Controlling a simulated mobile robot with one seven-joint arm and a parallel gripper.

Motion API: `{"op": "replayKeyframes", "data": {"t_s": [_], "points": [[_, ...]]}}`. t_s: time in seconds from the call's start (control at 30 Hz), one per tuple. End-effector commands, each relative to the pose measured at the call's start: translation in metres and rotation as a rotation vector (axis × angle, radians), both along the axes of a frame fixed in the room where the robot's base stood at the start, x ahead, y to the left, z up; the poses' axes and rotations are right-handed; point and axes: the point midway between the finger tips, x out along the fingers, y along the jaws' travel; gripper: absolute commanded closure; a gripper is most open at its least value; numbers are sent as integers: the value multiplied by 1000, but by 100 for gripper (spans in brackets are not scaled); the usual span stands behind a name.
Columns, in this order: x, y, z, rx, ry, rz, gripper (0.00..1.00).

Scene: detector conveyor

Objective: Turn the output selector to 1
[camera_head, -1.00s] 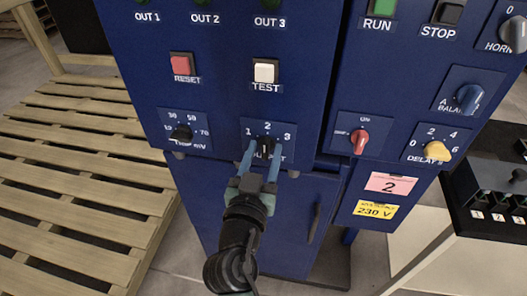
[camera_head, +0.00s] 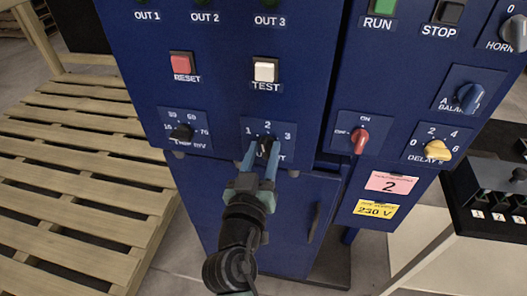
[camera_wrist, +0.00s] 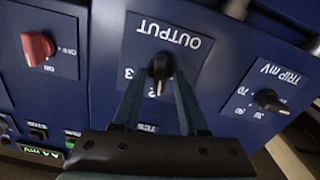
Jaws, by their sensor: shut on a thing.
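The output selector is a black knob (camera_head: 265,147) on a blue plate marked 1, 2 and 3, below the white TEST button. In the wrist view the plate appears upside down and the knob (camera_wrist: 160,66) has a pale pointer line directed at about the 2. My gripper (camera_head: 262,152) has its two blue fingers on either side of the knob, shut on it. In the wrist view the fingers (camera_wrist: 160,85) flank the knob, and the 1 is hidden behind a finger.
The black trip mV knob (camera_head: 181,132) is left of the selector, and the red on/off switch (camera_head: 360,141) is to its right. The red RESET button (camera_head: 181,64) and white TEST button (camera_head: 265,70) are above. A wooden pallet (camera_head: 75,160) lies left of the cabinet.

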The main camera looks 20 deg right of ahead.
Motion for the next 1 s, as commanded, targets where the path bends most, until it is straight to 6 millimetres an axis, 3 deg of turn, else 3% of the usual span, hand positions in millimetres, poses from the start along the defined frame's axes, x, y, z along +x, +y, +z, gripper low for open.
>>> {"op": "replayKeyframes", "data": {"t_s": [0.6, 1.0], "points": [[1, 3, -1, -469, 318, 2, 100], [2, 3, -2, -666, 452, 2, 100]]}}
